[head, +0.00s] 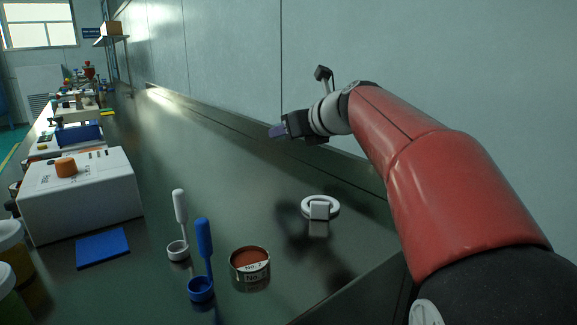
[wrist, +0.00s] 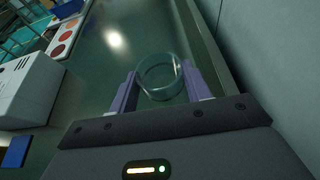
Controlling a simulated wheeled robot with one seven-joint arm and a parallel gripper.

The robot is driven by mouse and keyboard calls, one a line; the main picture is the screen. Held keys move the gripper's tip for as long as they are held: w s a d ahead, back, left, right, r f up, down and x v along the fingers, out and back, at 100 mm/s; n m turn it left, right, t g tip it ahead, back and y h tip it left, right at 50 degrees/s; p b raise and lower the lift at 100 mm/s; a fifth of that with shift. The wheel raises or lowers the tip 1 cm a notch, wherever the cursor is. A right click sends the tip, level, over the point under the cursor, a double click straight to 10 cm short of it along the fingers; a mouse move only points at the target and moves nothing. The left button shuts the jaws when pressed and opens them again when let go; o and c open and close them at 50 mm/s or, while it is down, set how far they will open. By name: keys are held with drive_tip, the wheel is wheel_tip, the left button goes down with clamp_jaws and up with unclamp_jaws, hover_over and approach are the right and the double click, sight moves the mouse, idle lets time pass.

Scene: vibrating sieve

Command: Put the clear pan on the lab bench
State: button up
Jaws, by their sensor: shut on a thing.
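The clear pan (wrist: 144,80) is a round, see-through ring-shaped dish in the wrist view. It sits between the two purple fingers of my gripper (head: 277,131), which is shut on it. In the head view my gripper is above the back part of the dark, shiny lab bench (head: 225,150), near the wall. The pan cannot be made out clearly in the head view. Its height over the bench is hard to judge.
A white ring with a block (head: 320,209), a No. 2 tin (head: 250,264), a blue scoop (head: 203,250) and a white scoop (head: 180,220) stand nearer. A white machine (head: 82,195) and blue mat (head: 102,248) are left. The bench middle is clear.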

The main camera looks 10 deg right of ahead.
sight(291, 177)
wheel_tip(291, 177, down, 8)
drive_tip(key=shift+f+b, duration=0.2)
drive_tip(key=shift+b, duration=0.25)
drive_tip(key=o, duration=1.1)
drive_tip(key=shift+f, duration=0.1)
drive_tip(key=shift+c, duration=0.2)
drive_tip(key=shift+s+r, duration=0.15)
drive_tip(key=shift+r, duration=0.05)
drive_tip(key=v, duration=1.1)
drive_tip(key=shift+s+d+r, duration=0.1)
drive_tip(key=shift+s+d, duration=0.1)
drive_tip(key=shift+s, duration=0.05)
